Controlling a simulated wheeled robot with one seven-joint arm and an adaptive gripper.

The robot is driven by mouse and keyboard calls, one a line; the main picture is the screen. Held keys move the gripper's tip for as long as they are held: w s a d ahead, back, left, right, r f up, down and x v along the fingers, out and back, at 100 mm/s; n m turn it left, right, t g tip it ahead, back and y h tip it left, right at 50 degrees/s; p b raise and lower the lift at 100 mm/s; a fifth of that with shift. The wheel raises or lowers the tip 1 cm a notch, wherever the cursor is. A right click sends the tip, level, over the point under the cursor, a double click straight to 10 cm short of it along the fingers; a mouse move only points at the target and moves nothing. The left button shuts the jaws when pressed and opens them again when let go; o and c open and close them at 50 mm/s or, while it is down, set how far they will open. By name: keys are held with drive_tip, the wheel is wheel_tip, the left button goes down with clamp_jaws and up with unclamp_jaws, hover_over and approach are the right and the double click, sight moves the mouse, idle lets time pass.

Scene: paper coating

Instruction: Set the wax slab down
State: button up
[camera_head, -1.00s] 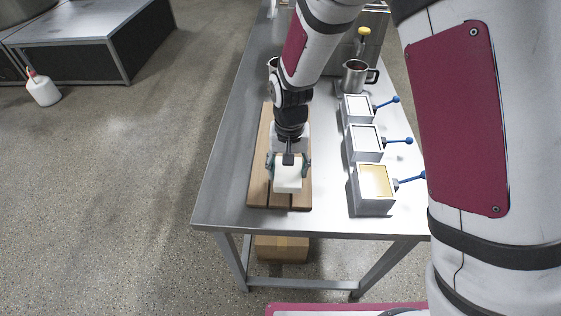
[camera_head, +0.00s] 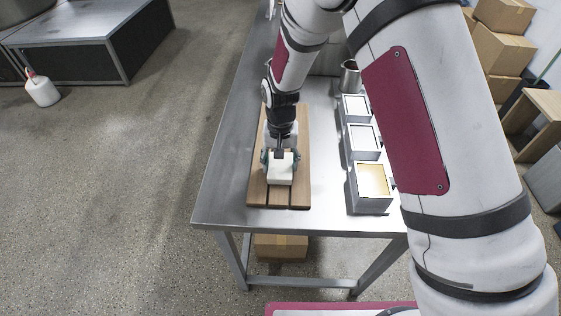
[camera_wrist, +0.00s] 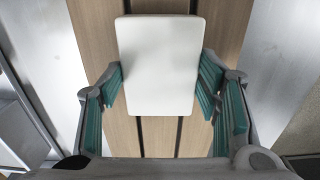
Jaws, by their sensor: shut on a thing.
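The wax slab (camera_head: 281,172) is a white rectangular block. It also shows in the wrist view (camera_wrist: 160,62), where its broad face fills the middle. My gripper (camera_head: 280,162) is shut on the slab, with its teal-padded fingers (camera_wrist: 162,85) at the slab's left and right sides. The slab is over the near part of the wooden slatted board (camera_head: 257,190). The board also shows beneath it in the wrist view (camera_wrist: 92,40). I cannot tell whether the slab touches the board.
The board lies on a metal table (camera_head: 225,190). To its right stand three square metal boxes, the nearest (camera_head: 372,203) with a yellowish filling. A metal mug (camera_head: 349,78) stands behind them. The table's left strip is clear. A cardboard box (camera_head: 282,246) sits under the table.

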drive_tip(key=shift+f, duration=0.1)
drive_tip(key=o, duration=1.3)
drive_tip(key=shift+c, duration=0.2)
wheel_tip(320, 180, up, 11)
drive_tip(key=b, duration=0.1)
wheel_tip(320, 180, up, 9)
drive_tip(key=t, duration=0.1)
hover_over(280, 164)
drive_tip(key=s+d, duration=0.3)
drive_tip(key=d, duration=0.2)
drive_tip(key=s+d+r+t, duration=0.2)
drive_tip(key=s+d+r, duration=0.4)
drive_tip(key=s, duration=0.4)
drive_tip(key=s+d+r+t, duration=0.2)
drive_tip(key=s+d+r, duration=0.4)
drive_tip(key=s+d, duration=0.3)
drive_tip(key=shift+s+d+r, duration=0.2)
drive_tip(key=shift+s+r, duration=0.05)
drive_tip(key=shift+s, duration=0.85)
